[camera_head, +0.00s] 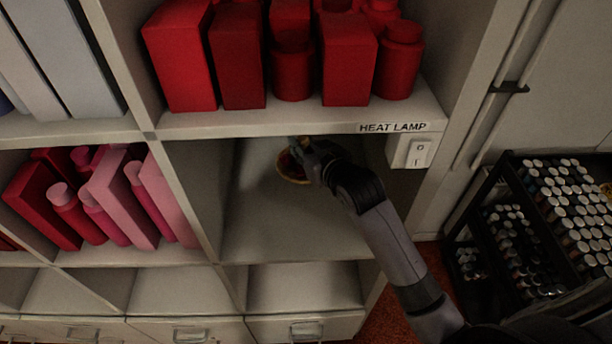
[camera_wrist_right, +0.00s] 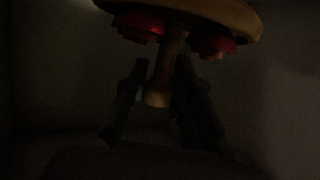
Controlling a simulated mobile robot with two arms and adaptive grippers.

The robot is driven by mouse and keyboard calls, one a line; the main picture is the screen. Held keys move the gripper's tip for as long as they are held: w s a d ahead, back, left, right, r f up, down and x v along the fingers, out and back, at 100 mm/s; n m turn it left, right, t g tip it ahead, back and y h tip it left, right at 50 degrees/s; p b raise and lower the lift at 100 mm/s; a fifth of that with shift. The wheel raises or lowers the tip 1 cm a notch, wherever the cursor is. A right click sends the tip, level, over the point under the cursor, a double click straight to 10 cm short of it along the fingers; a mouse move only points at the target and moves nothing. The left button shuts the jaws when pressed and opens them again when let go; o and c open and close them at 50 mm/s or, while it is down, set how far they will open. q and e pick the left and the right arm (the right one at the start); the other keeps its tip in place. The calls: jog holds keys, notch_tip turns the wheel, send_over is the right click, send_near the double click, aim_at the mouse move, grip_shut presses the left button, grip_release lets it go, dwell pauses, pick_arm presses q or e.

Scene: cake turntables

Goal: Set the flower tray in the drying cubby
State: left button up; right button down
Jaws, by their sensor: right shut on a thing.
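The flower tray (camera_head: 291,172) is a round, tan-rimmed piece with dark red on it, deep inside the cubby (camera_head: 290,235) under the HEAT LAMP label. My right gripper (camera_head: 310,155) reaches into this cubby and hides part of the tray. In the right wrist view the tray (camera_wrist_right: 245,18) is a wooden disc with red flowers beside its central stem. The gripper's two dark fingers (camera_wrist_right: 160,72) stand on either side of the stem and are shut on it. Whether the tray touches the cubby floor cannot be told. My left gripper is not in view.
A white switch (camera_head: 418,153) sits at the cubby's upper right. Red boxes and bottles (camera_head: 345,72) fill the shelf above, and pink and red ones (camera_head: 95,200) the left compartment. A black rack of bottles (camera_head: 560,225) stands at the right. The cubby's front floor is clear.

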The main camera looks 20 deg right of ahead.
aim_at(301, 167)
jog(key=shift+w+a+r+y, duration=0.15)
jog(key=shift+w+y, duration=0.15)
jog(key=shift+w, duration=0.45)
notch_tip(301, 167, down, 4)
jog(key=shift+f, duration=2.45)
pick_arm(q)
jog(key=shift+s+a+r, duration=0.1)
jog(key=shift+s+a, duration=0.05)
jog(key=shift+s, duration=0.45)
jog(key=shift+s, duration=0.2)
pick_arm(e)
jog(key=shift+f, duration=0.1)
jog(key=c, duration=1.4)
grip_release()
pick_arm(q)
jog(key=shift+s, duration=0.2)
pick_arm(e)
jog(key=v, duration=1.2)
